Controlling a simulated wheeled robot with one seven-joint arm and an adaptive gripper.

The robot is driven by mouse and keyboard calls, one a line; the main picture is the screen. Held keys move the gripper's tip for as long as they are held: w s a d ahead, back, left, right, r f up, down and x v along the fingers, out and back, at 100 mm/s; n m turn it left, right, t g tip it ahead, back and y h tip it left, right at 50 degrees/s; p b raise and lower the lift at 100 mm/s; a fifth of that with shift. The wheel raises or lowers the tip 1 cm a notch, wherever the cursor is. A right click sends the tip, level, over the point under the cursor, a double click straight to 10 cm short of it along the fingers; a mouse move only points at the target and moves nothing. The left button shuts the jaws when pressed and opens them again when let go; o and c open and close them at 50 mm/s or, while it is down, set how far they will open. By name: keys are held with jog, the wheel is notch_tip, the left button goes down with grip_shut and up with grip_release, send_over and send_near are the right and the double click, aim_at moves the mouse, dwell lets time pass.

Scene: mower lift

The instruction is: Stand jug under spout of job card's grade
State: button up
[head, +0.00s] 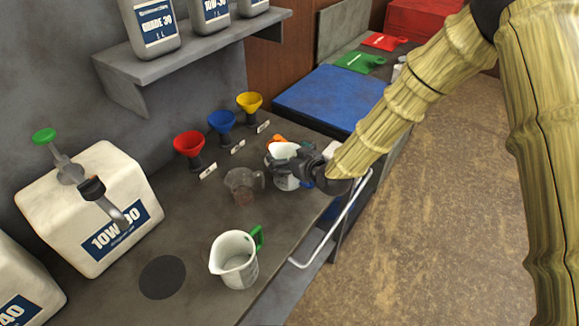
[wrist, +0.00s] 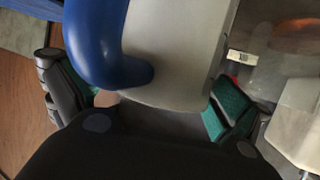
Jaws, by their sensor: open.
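A white jug (head: 285,151) with a blue handle (wrist: 108,50) stands on the bench in front of the funnels. My gripper (head: 305,172) is at this jug and partly hides it. In the wrist view the open fingers of my gripper (wrist: 150,98) lie on either side of the jug's pale body (wrist: 175,50). I cannot tell whether they touch it. A white jug with a green handle (head: 236,262) and a clear brownish jug (head: 241,186) stand nearby. A white 10W-30 container (head: 95,190) has a spout (head: 112,212) above a dark disc (head: 162,277). No job card is readable.
Red (head: 188,145), blue (head: 222,122) and yellow (head: 249,102) funnels stand along the wall with small tags. A second container (head: 20,290) is cut off at left. A shelf (head: 190,60) holds labelled bottles. A rail (head: 335,225) runs along the bench front.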

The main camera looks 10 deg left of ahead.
jog(key=c, duration=1.3)
jog(key=shift+c, duration=0.2)
jog(key=shift+r, duration=0.15)
